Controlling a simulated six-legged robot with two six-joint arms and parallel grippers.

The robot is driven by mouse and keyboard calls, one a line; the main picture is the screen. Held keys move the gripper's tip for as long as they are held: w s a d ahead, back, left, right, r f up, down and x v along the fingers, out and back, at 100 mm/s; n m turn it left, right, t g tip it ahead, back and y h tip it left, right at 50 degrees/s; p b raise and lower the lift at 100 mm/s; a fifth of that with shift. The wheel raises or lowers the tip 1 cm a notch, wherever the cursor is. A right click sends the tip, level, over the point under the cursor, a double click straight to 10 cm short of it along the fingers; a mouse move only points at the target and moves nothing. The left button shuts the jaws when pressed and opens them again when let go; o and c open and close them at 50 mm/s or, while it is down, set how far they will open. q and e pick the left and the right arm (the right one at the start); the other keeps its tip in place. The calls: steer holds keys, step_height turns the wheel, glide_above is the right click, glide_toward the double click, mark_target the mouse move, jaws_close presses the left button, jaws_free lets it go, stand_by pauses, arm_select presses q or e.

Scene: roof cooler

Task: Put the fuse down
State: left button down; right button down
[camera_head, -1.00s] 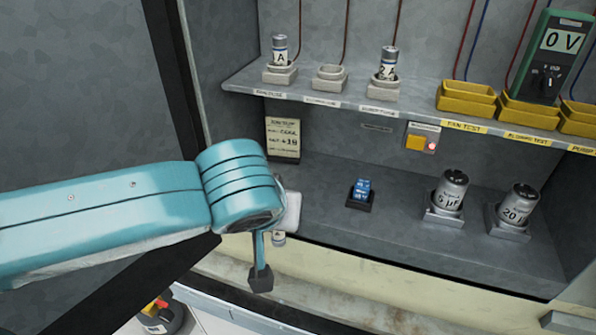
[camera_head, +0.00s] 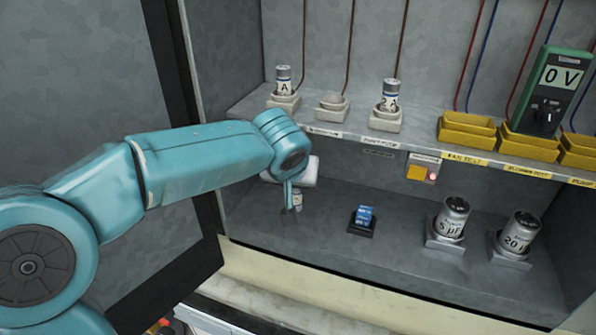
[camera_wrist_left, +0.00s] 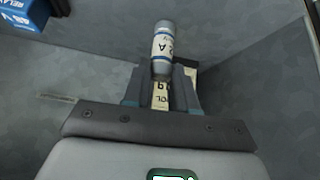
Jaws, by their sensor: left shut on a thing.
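A small silver fuse with a white label (camera_wrist_left: 162,48) is between the fingers of my left gripper (camera_wrist_left: 162,85) in the left wrist view. The label reads an A with a partly hidden figure. In the head view the left gripper (camera_head: 291,198) is low inside the cabinet, pointing down, shut on the fuse (camera_head: 298,201), which is mostly hidden behind the finger. They are left of the blue relay (camera_head: 364,214), near the cabinet floor (camera_head: 310,232). I cannot tell whether the fuse touches the floor. My right gripper is not in view.
The shelf above holds fuses in a left holder (camera_head: 284,101) and a right holder (camera_head: 386,120); the middle holder (camera_head: 332,108) is empty. Two capacitors (camera_head: 452,216) (camera_head: 520,230) stand at the right. Yellow trays (camera_head: 468,130) and a green meter (camera_head: 551,85) are above. Floor around the relay is clear.

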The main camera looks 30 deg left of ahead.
arm_select(q)
steer(key=w, duration=0.1)
steer(key=w+a, duration=0.1)
steer(key=shift+w+a+p, duration=0.15)
steer(key=shift+w+p, duration=0.15)
steer(key=shift+w, duration=0.1)
steer(key=shift+w+f, duration=0.1)
steer(key=shift+w, duration=0.05)
steer(key=shift+s, duration=0.25)
steer(key=shift+w+f, duration=0.1)
steer(key=shift+f, duration=0.2)
steer(key=c, duration=0.9)
jaws_free()
steer(key=shift+r, duration=0.1)
steer(key=shift+r, duration=0.15)
